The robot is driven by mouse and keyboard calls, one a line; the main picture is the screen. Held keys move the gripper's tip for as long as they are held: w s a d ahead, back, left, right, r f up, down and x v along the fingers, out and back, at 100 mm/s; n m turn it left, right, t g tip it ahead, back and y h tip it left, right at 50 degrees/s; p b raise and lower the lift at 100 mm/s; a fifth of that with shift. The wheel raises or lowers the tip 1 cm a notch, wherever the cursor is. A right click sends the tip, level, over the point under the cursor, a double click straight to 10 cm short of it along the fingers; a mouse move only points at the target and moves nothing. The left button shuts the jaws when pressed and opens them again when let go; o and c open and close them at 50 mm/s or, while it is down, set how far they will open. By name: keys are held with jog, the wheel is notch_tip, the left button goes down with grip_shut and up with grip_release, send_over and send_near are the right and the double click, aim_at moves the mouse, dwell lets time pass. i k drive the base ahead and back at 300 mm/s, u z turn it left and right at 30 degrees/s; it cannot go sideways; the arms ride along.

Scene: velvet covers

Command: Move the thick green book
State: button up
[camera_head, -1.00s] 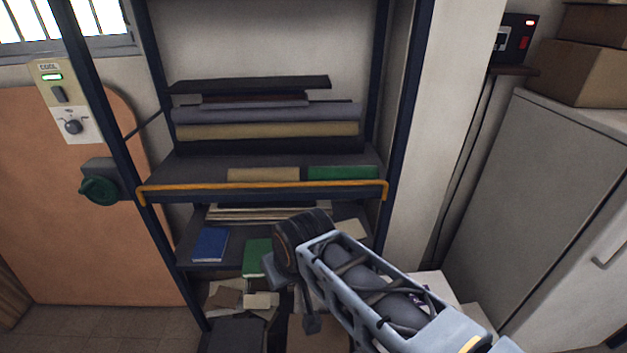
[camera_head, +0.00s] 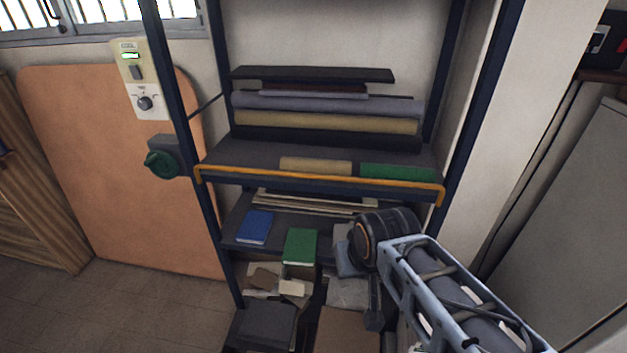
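A thick green book (camera_head: 301,246) sits at the front edge of the rack's lower shelf, right of a blue book (camera_head: 255,227). Its cover and front side show, and it looks clear of my arm. A flat green item (camera_head: 398,172) lies at the right end of the shelf above. My arm reaches in from the lower right, its wrist to the right of the thick green book. My gripper (camera_head: 345,258) shows only in part beside the wrist, close to the book's right side. Its fingers cannot be made out, nor whether it holds anything.
The rack's middle shelf has an orange front bar (camera_head: 320,183) above the books. Rolled fabrics (camera_head: 327,122) lie on that shelf. Dark posts stand on both sides. Boxes and papers (camera_head: 277,280) clutter the space below. The floor at left (camera_head: 130,305) is clear.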

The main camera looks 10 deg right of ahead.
aim_at(300, 249)
jog(key=u, duration=2.4)
jog(key=i, duration=1.6)
jog(key=z, duration=2.85)
